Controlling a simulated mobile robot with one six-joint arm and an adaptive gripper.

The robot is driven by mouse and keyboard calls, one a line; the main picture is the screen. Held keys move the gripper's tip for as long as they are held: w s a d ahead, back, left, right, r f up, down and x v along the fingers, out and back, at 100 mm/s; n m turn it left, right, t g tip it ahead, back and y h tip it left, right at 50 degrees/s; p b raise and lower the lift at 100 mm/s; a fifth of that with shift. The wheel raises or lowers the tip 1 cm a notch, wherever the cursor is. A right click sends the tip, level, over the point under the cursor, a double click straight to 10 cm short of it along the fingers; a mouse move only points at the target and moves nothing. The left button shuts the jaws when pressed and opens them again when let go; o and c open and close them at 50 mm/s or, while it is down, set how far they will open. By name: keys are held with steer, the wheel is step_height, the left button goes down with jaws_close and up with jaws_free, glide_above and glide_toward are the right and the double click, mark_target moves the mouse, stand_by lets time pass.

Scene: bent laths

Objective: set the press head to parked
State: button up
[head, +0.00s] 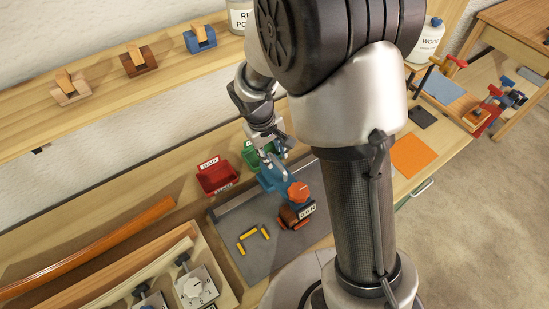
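A blue device with an orange round knob (298,191), which looks like the press, stands at the back of the grey mat (240,215). Its blue body (272,180) is partly hidden by my gripper. My gripper (273,165) is over the blue body, left of and above the knob in the picture. Its fingers are small here, and I cannot tell whether they are open or touch the device. The press head's setting cannot be read.
A red labelled bin (216,177) and a green bin (250,155) stand close to my gripper. Small yellow pieces (248,233) and a labelled dark holder (290,217) are on the mat. A dial box (194,287) is at lower left. My arm hides the bench's middle.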

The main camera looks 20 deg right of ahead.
mark_target(276, 161)
steer(key=shift+w+d+f, duration=0.1)
steer(key=shift+d+f, duration=0.1)
steer(key=shift+f, duration=0.65)
steer(key=shift+d+f, duration=0.15)
steer(key=shift+f, duration=0.7)
steer(key=shift+c, duration=0.5)
jaws_close()
